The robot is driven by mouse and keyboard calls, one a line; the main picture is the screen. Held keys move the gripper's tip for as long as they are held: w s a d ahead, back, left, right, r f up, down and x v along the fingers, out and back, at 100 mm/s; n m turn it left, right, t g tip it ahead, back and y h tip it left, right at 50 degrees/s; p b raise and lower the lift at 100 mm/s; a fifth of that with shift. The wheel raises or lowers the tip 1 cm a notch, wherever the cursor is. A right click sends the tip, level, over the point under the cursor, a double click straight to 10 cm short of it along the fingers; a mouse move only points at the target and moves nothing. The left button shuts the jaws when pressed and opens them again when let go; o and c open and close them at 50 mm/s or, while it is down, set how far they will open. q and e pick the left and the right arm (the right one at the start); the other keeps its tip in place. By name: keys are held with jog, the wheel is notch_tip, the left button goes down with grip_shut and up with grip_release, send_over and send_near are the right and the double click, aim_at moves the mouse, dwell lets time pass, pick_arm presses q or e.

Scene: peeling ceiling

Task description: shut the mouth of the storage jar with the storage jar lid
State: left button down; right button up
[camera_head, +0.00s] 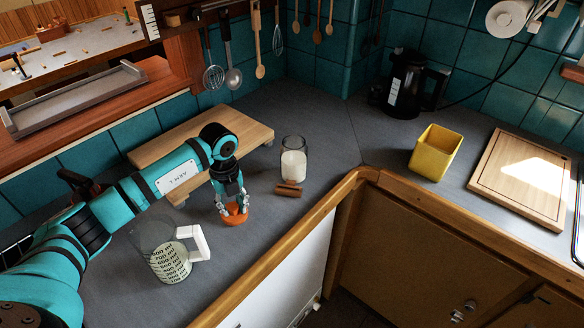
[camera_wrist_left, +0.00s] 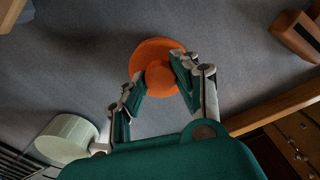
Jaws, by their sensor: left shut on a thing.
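The storage jar (camera_head: 294,168) is a clear glass jar with white contents, upright on the grey counter with its mouth uncovered. The storage jar lid (camera_head: 235,218) is an orange disc with a round knob; it also shows in the left wrist view (camera_wrist_left: 149,52). My left gripper (camera_head: 232,207) points down and is shut on the lid's knob, left of and nearer than the jar. In the left wrist view the two fingers (camera_wrist_left: 160,85) stand on either side of the knob. I cannot tell whether the lid touches the counter. My right gripper is not in view.
A brown block (camera_head: 288,190) lies just in front of the jar. A measuring jug (camera_head: 170,262) with a white handle stands at the near left. A wooden board (camera_head: 245,128) lies behind my arm. A yellow container (camera_head: 435,152) and a cutting board (camera_head: 520,180) are at the right.

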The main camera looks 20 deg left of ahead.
pick_arm(q)
jog(key=shift+r+p, duration=0.8)
jog(key=shift+r, duration=0.45)
jog(key=shift+r, duration=0.4)
jog(key=shift+r+p, duration=2.05)
jog(key=shift+r, duration=0.5)
